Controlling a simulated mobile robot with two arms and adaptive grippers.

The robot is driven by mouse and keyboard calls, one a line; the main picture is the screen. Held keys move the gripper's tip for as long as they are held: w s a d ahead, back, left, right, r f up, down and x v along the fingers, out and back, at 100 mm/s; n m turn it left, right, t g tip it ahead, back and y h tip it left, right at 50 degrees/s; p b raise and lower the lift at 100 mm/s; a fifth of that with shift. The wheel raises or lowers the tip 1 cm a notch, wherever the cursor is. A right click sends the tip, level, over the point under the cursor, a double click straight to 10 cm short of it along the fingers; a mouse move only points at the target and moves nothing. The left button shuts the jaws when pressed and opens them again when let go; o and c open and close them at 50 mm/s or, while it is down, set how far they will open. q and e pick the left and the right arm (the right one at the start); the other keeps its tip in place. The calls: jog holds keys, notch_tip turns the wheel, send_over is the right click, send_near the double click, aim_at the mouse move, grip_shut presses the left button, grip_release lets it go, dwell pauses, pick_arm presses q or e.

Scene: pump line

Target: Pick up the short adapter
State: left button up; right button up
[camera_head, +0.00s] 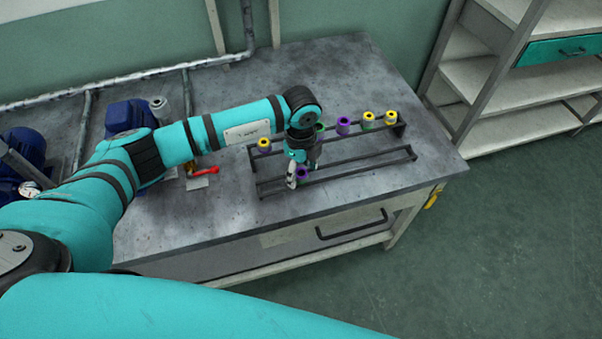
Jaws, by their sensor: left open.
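A two-bar dark rack (358,166) stands on the grey workbench and holds several small adapters with yellow or purple tops. One purple-topped adapter (302,173) is at the front bar, right at my left gripper (296,180). The gripper points down over the rack with its jaws open, and it partly hides this adapter. Whether the fingers touch it is too small to tell. On the rear bar are a yellow-topped adapter (264,146) at the left, a purple one (343,126) and two yellow ones (367,120) (390,117) at the right. Which is the short adapter is unclear. My right gripper is out of view.
The workbench (220,226) is bare in front of the rack. A red-handled part (205,171) lies left of the rack, and blue pumps (128,117) stand at the left. Pipes run along the back. Shelves (520,92) stand at the right, beyond the bench edge.

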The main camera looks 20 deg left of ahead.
pick_arm(q)
jog(key=shift+f, duration=0.25)
jog(key=c, duration=1.1)
jog(key=shift+r, duration=0.2)
